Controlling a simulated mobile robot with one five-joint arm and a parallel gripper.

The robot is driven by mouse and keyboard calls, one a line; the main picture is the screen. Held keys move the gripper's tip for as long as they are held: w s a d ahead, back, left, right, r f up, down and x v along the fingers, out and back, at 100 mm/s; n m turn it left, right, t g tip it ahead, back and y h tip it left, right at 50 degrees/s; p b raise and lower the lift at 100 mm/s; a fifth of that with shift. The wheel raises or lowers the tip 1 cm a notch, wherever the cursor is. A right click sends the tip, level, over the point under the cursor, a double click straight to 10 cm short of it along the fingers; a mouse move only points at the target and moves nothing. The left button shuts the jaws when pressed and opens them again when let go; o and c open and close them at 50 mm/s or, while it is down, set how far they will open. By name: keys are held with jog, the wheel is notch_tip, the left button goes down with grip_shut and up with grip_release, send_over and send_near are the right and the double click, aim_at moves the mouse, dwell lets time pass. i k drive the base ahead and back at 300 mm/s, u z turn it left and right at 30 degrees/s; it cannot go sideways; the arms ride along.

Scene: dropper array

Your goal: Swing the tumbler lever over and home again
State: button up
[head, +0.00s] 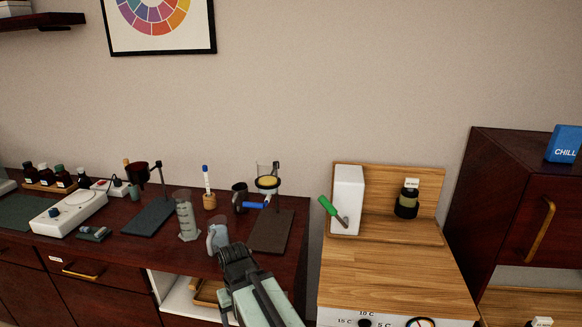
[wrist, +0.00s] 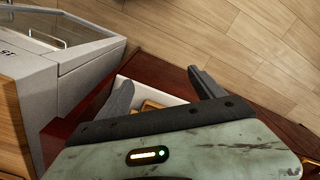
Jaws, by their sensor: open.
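A lever with a green grip (head: 328,206) sits on the front of an upright white block (head: 348,190) in the head view. Its grip points up and to the left of its metal pivot end. My gripper (head: 238,254) is well to the left of the lever and lower, over the front edge of the dark bench. In the wrist view my gripper (wrist: 162,90) has its two fingers spread wide with nothing between them. The lever is not visible in the wrist view.
The white block stands on a wooden-topped unit (head: 385,275), with a dark jar (head: 407,203) to its right. A clear jug (head: 217,238), a measuring cylinder (head: 186,215) and a blue-handled dropper stand (head: 270,235) are near my gripper. A dark cabinet (head: 510,190) stands right.

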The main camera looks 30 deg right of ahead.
aim_at(322, 199)
jog(key=z, duration=0.4)
jog(key=k, duration=1.2)
jog(key=z, duration=1.1)
jog(key=i, duration=0.85)
jog(key=u, duration=0.25)
